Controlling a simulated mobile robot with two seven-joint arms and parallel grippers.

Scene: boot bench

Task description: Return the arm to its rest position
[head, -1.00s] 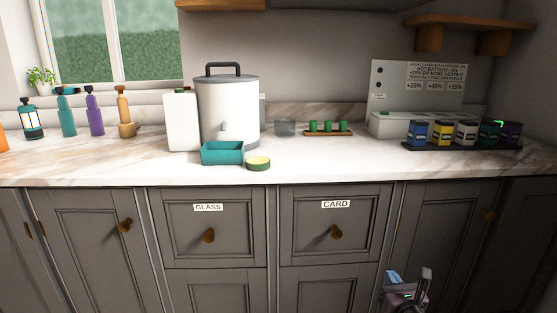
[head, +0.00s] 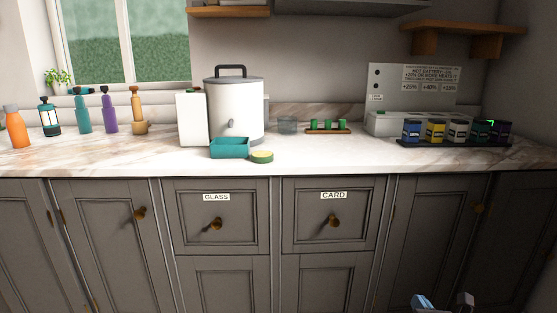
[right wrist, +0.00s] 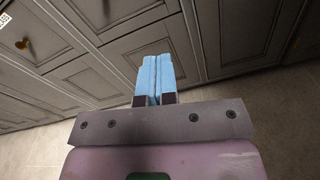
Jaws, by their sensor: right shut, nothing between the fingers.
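My right gripper (head: 424,301) shows only at the bottom edge of the head view, low in front of the cabinets and below the counter. In the right wrist view its blue fingers (right wrist: 153,78) are pressed together with nothing between them. They point toward the grey cabinet fronts, above the floor, and touch nothing that I can see. Most of the right arm is out of the head view. My left gripper shows in neither view.
The GLASS drawer (head: 216,219) and CARD drawer (head: 334,213) are shut. Bare floor (right wrist: 285,95) lies below the cabinets.

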